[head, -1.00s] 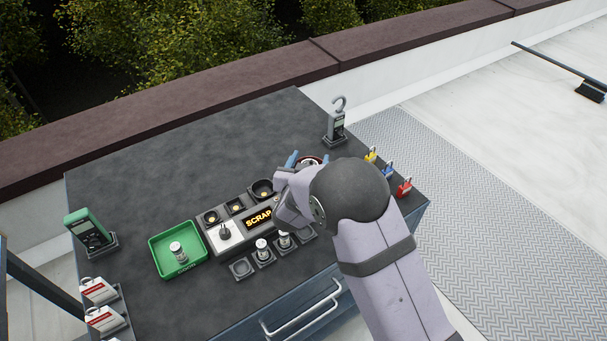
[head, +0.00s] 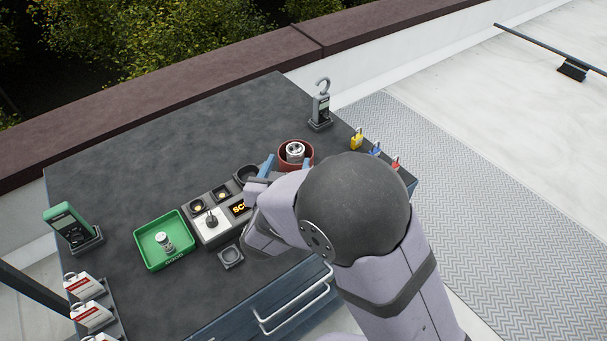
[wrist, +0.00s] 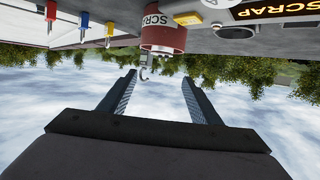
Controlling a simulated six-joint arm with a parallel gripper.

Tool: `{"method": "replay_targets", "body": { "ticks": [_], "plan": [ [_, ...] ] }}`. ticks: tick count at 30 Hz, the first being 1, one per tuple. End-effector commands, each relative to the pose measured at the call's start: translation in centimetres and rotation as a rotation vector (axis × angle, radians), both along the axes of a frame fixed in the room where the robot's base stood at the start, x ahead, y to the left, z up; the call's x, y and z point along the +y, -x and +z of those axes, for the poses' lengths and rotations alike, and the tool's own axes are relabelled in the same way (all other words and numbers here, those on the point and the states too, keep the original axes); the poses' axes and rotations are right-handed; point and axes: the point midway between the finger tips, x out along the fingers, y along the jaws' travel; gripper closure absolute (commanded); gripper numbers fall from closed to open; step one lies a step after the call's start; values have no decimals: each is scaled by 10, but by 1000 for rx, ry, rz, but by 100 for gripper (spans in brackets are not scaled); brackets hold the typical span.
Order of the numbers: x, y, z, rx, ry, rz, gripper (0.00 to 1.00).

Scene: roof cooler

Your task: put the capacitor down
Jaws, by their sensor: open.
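A silver capacitor (head: 295,149) stands in the round red scrap bin (head: 282,160), its top showing above the inside of the bin. My gripper (head: 284,166) is open and empty, just in front of the bin and apart from the capacitor. In the wrist view, the two fingers of my gripper (wrist: 159,75) are spread with only sky between them. The red bin (wrist: 163,38) shows upside down beyond them, and its inside is hidden there. Another capacitor (head: 163,240) stands in the green tray (head: 140,258) at the left.
A grey tester (head: 212,222) with sockets and a lit display lies left of my arm. A hooked meter (head: 321,108) stands behind the bin; coloured padlocks (head: 357,139) are to its right. A green meter (head: 70,226) and white tags (head: 90,315) are at the left. The back of the tabletop is clear.

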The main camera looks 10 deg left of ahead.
Motion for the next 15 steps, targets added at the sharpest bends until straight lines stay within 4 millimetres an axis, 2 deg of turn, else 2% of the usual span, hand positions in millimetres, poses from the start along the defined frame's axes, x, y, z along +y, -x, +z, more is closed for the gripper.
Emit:
{"method": "replay_targets", "body": {
  "ticks": [8, 11, 15],
  "plan": [
    [-6, -6, -3, 48, -24, 22, 42],
    [-14, -11, -8, 119, -54, 56, 42],
    [-36, -9, -20, 277, -99, 120, 42]
  ]
}}
